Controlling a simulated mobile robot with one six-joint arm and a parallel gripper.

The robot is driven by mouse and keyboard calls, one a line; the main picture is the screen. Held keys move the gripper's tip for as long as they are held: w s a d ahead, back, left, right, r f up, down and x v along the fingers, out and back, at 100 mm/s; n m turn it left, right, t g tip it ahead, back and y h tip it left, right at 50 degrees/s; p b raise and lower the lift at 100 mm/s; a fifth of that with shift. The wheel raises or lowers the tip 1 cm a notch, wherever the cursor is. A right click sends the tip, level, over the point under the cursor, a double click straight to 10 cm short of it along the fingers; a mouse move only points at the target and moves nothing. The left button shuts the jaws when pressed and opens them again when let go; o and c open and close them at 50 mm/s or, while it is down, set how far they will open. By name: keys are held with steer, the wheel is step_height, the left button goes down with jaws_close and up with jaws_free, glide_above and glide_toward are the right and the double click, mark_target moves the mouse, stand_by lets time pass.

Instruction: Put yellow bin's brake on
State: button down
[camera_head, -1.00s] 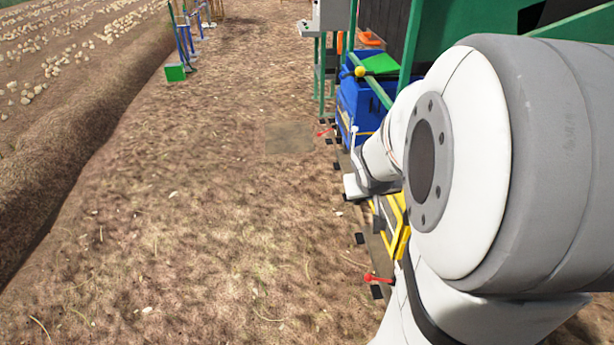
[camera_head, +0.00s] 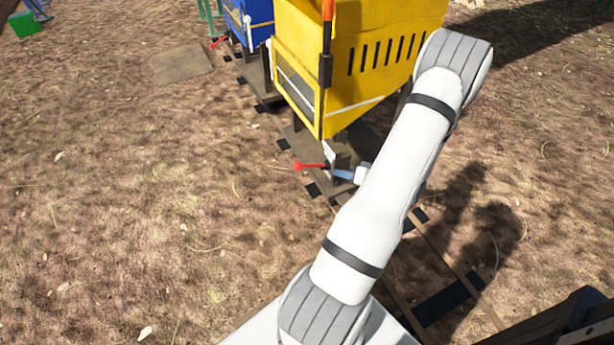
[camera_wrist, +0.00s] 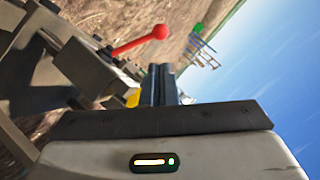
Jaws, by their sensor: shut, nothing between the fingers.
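The yellow bin (camera_head: 385,45) stands on a low wheeled base on the rails in the head view. Its brake lever (camera_head: 312,165) is a red rod with a round red knob, sticking out to the left, low by the bin's near corner. In the wrist view the red lever (camera_wrist: 140,42) slants up to its knob, left of the fingertips. My gripper (camera_wrist: 164,72) is shut and empty, with its dark fingers together. In the head view my gripper (camera_head: 343,174) is small and partly hidden by my wrist, just right of the lever. I cannot tell whether it touches the lever.
A blue bin (camera_head: 247,14) with its own red lever (camera_head: 219,41) stands farther along the rails. An upright orange-and-black handle (camera_head: 327,40) stands before the yellow bin. Rails with dark sleepers (camera_head: 440,300) run toward the lower right. Open ground lies to the left.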

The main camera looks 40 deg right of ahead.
mark_target(302, 167)
stand_by(0.3)
steer(key=b+x, duration=0.5)
steer(key=x, duration=0.7)
steer(key=shift+w+a+f, duration=0.1)
steer(key=shift+w+f, duration=0.05)
steer(key=shift+w+a+f+b, duration=0.1)
steer(key=shift+w+f+b, duration=0.15)
steer(key=shift+w, duration=0.45)
steer(key=shift+r, duration=0.1)
